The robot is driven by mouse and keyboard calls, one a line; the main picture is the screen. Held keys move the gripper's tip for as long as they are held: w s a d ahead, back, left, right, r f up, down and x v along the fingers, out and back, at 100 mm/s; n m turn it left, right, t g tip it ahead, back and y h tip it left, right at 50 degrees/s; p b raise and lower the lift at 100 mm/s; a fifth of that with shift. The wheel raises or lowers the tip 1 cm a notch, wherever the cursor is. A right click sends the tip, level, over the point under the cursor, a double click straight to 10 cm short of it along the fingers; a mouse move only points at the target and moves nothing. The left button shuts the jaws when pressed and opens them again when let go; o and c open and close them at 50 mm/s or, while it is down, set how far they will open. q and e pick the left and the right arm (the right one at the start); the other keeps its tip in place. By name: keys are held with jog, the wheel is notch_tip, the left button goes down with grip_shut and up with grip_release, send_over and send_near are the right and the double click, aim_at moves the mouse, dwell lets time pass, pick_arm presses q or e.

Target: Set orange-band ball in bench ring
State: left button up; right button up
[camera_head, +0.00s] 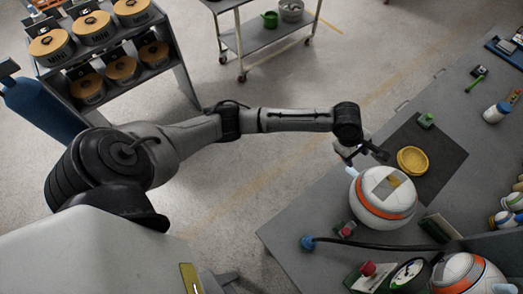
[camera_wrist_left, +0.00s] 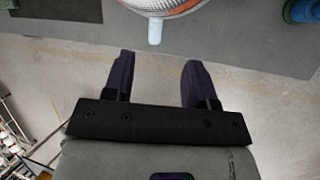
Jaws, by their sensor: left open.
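A white ball with an orange band (camera_head: 383,205) sits on the grey bench. My left gripper (camera_head: 366,152) is just behind and left of the ball in the head view. It is open and empty, its fingers (camera_wrist_left: 160,65) apart from the ball. A second orange-banded ball (camera_head: 462,268) is at the lower right. My right gripper is out of view.
A yellow round dish (camera_head: 412,160) lies on a dark mat (camera_head: 440,170). A black hose (camera_head: 375,243) with a blue end, a dial gauge (camera_head: 408,273) and small bottles crowd the bench. A shelf (camera_head: 165,85) and a cart (camera_head: 275,38) stand on the floor behind.

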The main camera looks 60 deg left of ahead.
pick_arm(q)
jog(key=s+d+f+m, duration=0.3)
jog(key=s+m, duration=0.3)
jog(key=s, duration=0.2)
jog(key=s+d+f+m, duration=0.3)
jog(key=s+f+m, duration=0.15)
jog(key=s, duration=0.35)
jog(key=s+a+m+y, duration=0.1)
jog(key=s+a+m, duration=0.2)
jog(key=s, duration=0.6)
jog(key=s+a+r+m+y, duration=0.1)
jog(key=s+a+m+y, duration=0.1)
jog(key=s+m, duration=0.5)
jog(key=shift+s+a+r+m+y, duration=0.3)
jog(key=shift+s+a, duration=0.5)
jog(key=shift+s, duration=0.55)
